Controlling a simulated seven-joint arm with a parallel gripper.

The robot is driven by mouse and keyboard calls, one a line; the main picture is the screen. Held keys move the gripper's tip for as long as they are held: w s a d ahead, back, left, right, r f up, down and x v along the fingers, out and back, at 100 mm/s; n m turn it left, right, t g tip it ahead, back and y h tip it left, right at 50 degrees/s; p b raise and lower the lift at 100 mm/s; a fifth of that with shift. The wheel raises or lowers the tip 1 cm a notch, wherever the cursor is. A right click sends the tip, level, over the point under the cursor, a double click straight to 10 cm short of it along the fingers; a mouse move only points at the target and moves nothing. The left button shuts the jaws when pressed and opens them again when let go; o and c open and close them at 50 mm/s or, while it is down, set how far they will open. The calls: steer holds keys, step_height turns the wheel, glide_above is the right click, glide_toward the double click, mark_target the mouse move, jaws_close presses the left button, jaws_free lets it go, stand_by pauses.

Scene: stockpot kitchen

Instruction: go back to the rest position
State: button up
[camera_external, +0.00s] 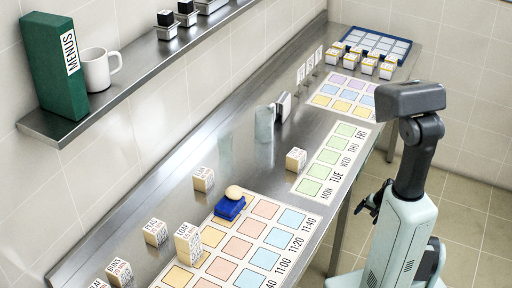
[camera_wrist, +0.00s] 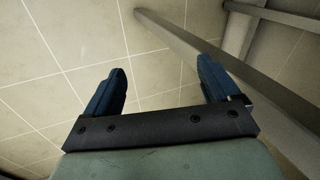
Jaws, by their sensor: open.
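My gripper (camera_external: 371,200) hangs low beside the steel counter (camera_external: 245,160), off its right edge and close to my own body. In the wrist view my gripper (camera_wrist: 161,67) has its two dark blue fingers wide apart, with nothing between them. Behind the fingers are floor tiles (camera_wrist: 70,35) and grey metal bars (camera_wrist: 180,45).
On the counter are a sheet of coloured squares with times (camera_external: 238,246), a weekday sheet (camera_external: 335,160), a blue block with a pale rounded top (camera_external: 229,207), and several labelled blocks, one tall (camera_external: 188,244). A shelf (camera_external: 120,90) holds a green MENUS box (camera_external: 52,65) and mug (camera_external: 97,70).

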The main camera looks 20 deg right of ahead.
steer(key=s+a+f+n+g, duration=0.25)
steer(key=s+a+f, duration=0.25)
steer(key=s+a, duration=0.35)
steer(key=s+a+f+n+g, duration=0.2)
steer(key=s+a+f+g, duration=0.25)
steer(key=s+a, duration=0.45)
steer(key=s+a+f+n+g+h, duration=0.1)
steer(key=s, duration=0.7)
steer(key=s+a+f+n+g+h, duration=0.1)
steer(key=s+a+g, duration=0.1)
steer(key=s, duration=0.6)
steer(key=shift+s+f+n+h, duration=0.3)
steer(key=shift+s+f+n, duration=0.05)
steer(key=shift+s, duration=0.05)
